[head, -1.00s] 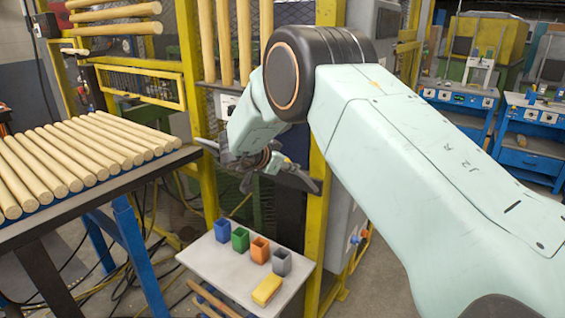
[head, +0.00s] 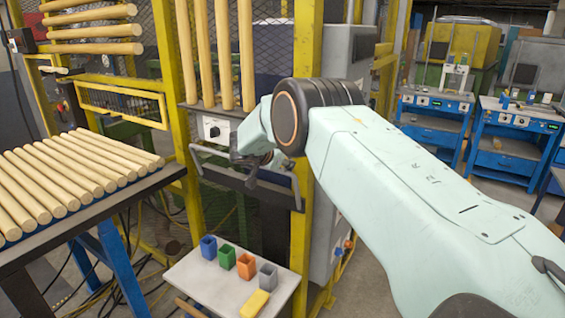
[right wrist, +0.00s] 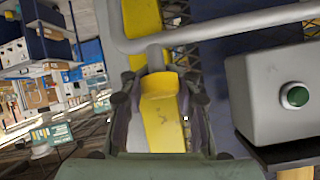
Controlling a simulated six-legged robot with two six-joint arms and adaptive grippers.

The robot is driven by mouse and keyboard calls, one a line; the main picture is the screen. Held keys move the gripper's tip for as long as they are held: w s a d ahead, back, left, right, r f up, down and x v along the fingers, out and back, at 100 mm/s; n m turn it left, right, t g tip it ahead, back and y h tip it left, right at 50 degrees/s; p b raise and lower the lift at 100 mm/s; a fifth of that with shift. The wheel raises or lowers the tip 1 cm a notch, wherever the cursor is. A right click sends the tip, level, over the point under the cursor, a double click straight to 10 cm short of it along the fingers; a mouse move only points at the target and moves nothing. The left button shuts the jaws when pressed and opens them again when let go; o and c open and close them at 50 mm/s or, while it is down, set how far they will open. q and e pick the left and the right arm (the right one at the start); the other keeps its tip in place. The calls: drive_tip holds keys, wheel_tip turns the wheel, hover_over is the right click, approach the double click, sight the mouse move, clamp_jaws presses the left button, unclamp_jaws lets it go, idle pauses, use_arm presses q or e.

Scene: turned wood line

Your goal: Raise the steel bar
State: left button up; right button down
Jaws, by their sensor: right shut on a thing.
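The steel bar (head: 213,152) is a grey tube across the front of the caged machine, below the white switch box. It slants down to the right, partly hidden behind my right gripper (head: 254,166). In the right wrist view the bar (right wrist: 215,30) crosses the top, and a short grey stem runs from it toward the fingers. My right gripper (right wrist: 157,95) is shut at the bar, with a yellow piece showing between its fingers. The exact contact is hard to see. My left gripper is in neither view.
A white table (head: 197,286) with small coloured bins and a yellow block (head: 255,303) stands below. Wooden rods lie on a rack (head: 150,185) at left. Yellow posts (head: 305,60) flank the bar. A grey box with a green button (right wrist: 294,96) is close right of the gripper.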

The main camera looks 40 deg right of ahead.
drive_tip(key=shift+w+d+r, duration=0.1)
drive_tip(key=shift+w+r, duration=0.1)
drive_tip(key=shift+r, duration=0.15)
drive_tip(key=c, duration=1.5)
unclamp_jaws()
drive_tip(key=o, duration=0.5)
drive_tip(key=shift+s+f, duration=0.1)
drive_tip(key=shift+f, duration=0.1)
drive_tip(key=shift+a, duration=0.2)
drive_tip(key=v, duration=1.2)
drive_tip(key=shift+s+d, duration=0.1)
drive_tip(key=shift+d, duration=0.05)
